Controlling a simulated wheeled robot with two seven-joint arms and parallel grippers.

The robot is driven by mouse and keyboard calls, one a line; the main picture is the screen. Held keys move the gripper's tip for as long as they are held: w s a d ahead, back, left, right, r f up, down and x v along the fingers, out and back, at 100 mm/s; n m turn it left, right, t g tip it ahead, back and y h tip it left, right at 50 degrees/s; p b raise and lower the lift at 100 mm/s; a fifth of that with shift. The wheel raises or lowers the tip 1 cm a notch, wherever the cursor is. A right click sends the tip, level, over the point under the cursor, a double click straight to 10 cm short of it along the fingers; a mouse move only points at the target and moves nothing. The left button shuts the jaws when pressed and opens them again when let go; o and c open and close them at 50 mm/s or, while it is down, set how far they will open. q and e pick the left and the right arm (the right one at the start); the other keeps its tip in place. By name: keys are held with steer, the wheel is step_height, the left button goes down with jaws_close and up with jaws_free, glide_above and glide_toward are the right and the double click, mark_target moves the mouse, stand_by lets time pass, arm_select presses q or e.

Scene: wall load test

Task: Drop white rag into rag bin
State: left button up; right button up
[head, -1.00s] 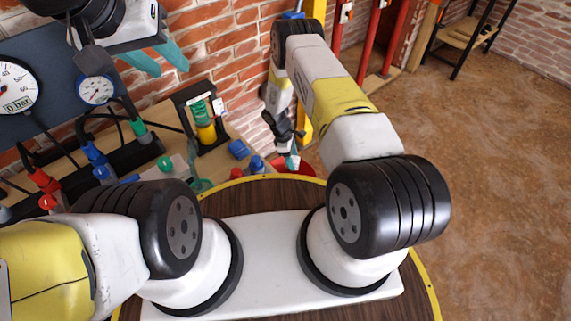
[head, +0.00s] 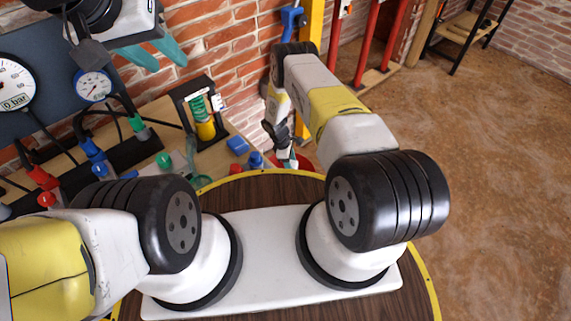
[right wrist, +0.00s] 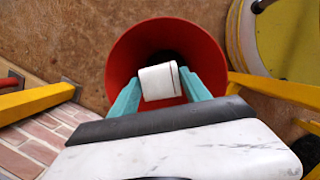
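In the right wrist view, the teal fingers of my right gripper (right wrist: 160,88) are shut on a white rag (right wrist: 160,80), which looks like a small folded roll. The rag is over the round mouth of a red rag bin (right wrist: 125,60), whose inside is dark. In the head view, my right gripper (head: 288,162) is beyond the round table edge, with a little of the red bin (head: 304,163) showing beside it. My left gripper (head: 168,67) is at the upper left in front of the brick wall, with its teal fingers apart and nothing between them.
A workbench (head: 160,120) stands along the brick wall with gauges, hoses and a green-and-yellow cylinder (head: 203,118). A yellow post (head: 311,30) and red pipes (head: 371,45) rise behind my right arm. The brown floor at right is open.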

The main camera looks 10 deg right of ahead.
steer(key=o, duration=0.5)
steer(key=v, duration=0.7)
steer(key=shift+a+r, duration=0.1)
steer(key=shift+r, duration=0.3)
